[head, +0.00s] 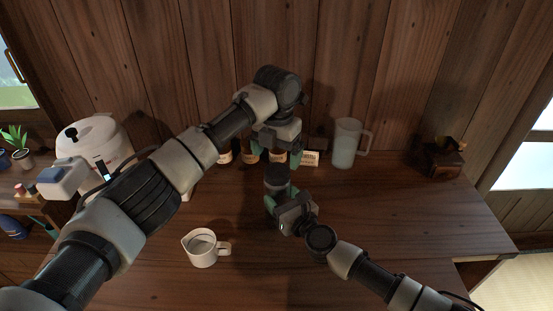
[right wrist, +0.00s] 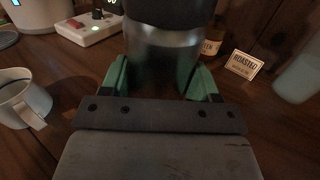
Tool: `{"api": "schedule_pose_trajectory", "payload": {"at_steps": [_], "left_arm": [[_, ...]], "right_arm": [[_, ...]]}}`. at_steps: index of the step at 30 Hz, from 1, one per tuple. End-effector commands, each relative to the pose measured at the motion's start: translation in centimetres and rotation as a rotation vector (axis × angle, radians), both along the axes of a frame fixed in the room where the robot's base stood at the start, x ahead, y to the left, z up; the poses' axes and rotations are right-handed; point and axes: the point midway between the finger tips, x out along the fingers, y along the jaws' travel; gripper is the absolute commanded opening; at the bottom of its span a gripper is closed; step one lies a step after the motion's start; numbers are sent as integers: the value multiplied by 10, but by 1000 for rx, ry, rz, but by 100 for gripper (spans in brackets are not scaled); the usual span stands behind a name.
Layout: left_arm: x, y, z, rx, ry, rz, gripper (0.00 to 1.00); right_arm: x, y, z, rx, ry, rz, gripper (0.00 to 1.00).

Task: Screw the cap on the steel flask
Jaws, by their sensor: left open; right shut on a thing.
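The steel flask (right wrist: 163,52) stands upright in the right wrist view, with a wide dark part (right wrist: 170,12) at its top; I cannot tell if this is the cap. In the head view the dark top (head: 277,176) shows, and the flask's lower body is mostly hidden by my right gripper (head: 279,202). My right gripper is shut around the flask, with green fingers on both sides in the right wrist view (right wrist: 160,80). My left gripper (head: 277,153) points down, open, just above the dark top, its green fingers spread apart. I see nothing between them.
A white cup (head: 203,252) stands at the front. Bottles (head: 250,156), a small "roasted" card (head: 311,159) and a frosted pitcher (head: 346,145) line the back. A wooden grinder (head: 440,158) stands right, a white cooker (head: 97,142) left. The table's right side is free.

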Motion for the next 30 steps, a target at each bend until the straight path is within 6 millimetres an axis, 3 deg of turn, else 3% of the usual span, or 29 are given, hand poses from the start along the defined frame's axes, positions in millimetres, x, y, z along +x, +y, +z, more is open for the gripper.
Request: {"api": "schedule_pose_trajectory", "payload": {"at_steps": [7, 11, 30], "left_arm": [[0, 0, 0, 0, 0, 14, 89], [0, 0, 0, 0, 0, 110, 89], [1, -1, 10, 3, -5, 1334, 89]], "right_arm": [[-1, 0, -1, 0, 4, 1, 0], [-1, 0, -1, 0, 4, 1, 0], [-1, 0, -1, 0, 4, 1, 0]]}}
